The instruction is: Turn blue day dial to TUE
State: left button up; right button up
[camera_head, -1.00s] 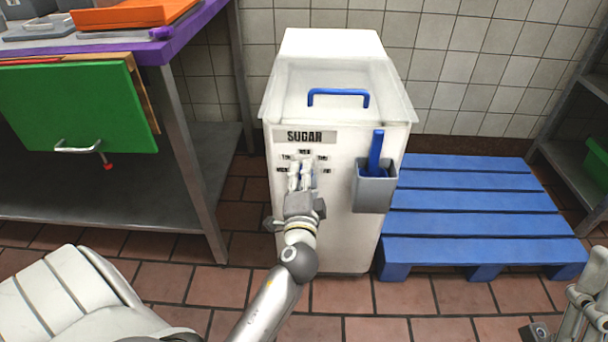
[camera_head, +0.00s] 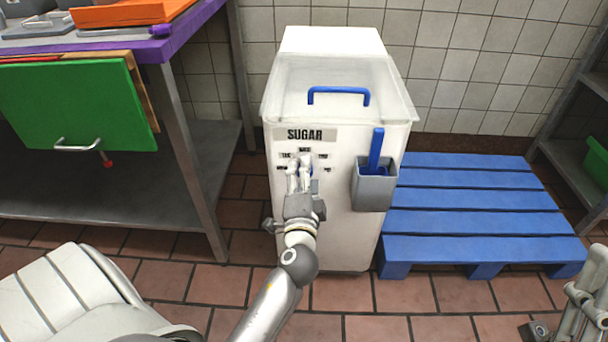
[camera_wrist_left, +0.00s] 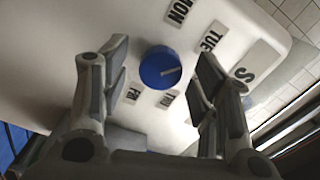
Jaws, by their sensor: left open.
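The blue day dial (camera_wrist_left: 160,67) is a round knob on the white front of the sugar bin (camera_head: 340,235). Its pale pointer line points right in the left wrist view, between the TUE label (camera_wrist_left: 211,36) and the THU label (camera_wrist_left: 167,99), towards a spot hidden behind a finger. The MON label (camera_wrist_left: 180,10) and FRI label (camera_wrist_left: 132,93) also show. My left gripper (camera_wrist_left: 158,85) is open, with one finger on each side of the dial and visible gaps. In the head view my left gripper (camera_head: 299,165) mostly covers the dial. My right gripper (camera_head: 585,285) is at the lower right, far from the bin.
A grey holder (camera_head: 374,192) with a blue-handled scoop (camera_head: 376,150) is fixed to the bin right of the dial. A blue pallet (camera_head: 470,222) lies right of the bin. A steel table (camera_head: 190,150) with a green board (camera_head: 75,105) stands left. Tiled floor lies in front.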

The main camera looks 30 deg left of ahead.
pick_arm(q)
jog(key=v, duration=0.6)
jog(key=shift+s+d, duration=0.2)
jog(key=shift+s, duration=0.05)
